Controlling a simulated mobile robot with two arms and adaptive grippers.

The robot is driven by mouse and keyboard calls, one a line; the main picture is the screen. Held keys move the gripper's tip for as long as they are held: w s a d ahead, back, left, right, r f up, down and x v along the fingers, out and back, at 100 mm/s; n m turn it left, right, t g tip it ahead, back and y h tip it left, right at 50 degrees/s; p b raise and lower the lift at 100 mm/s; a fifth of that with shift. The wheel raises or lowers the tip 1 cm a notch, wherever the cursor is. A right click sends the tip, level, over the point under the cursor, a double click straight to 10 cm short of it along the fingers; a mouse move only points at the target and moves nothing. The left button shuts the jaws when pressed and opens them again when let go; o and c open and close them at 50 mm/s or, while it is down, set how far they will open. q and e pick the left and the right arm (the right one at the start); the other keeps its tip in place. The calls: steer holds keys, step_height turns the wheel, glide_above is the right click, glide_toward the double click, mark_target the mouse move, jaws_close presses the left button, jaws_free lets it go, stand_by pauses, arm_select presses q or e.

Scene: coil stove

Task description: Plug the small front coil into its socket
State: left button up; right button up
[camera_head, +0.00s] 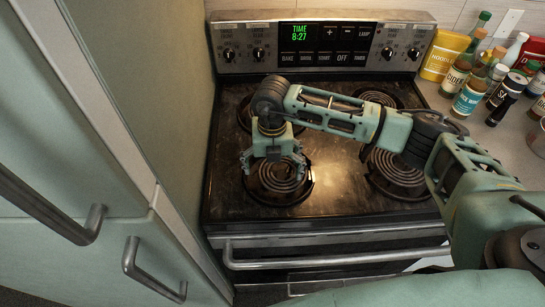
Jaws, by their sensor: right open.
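The small front coil (284,184) is a dark spiral at the front left of the stove top. It lies at its round drip pan, and its far part is hidden by my right gripper. I cannot tell whether its prongs are in the socket, which is hidden. My right gripper (273,167) points down over the coil's far side with its fingers spread apart. I see nothing held between them. I cannot tell whether the fingertips touch the coil. My left gripper is out of view.
A larger front coil (398,172) sits at the right, partly behind my arm. Two back coils show, the right one (377,98) more clearly. The control panel (318,45) stands behind. Bottles (470,92) crowd the right counter. A tall cabinet (150,70) closes off the left.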

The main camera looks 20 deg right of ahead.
steer(key=shift+s+f, duration=0.1)
steer(key=shift+s, duration=0.05)
steer(key=shift+c, duration=0.4)
steer(key=c, duration=0.6)
steer(key=shift+s, duration=0.25)
steer(key=c, duration=0.5)
steer(key=shift+s, duration=0.2)
steer(key=c, duration=0.5)
steer(key=shift+s+a, duration=0.1)
steer(key=shift+s, duration=0.05)
jaws_close()
steer(key=shift+d+f, duration=0.1)
steer(key=shift+d, duration=0.2)
steer(key=shift+w+a+f, duration=0.1)
steer(key=shift+w+a, duration=0.2)
steer(key=shift+a, duration=0.15)
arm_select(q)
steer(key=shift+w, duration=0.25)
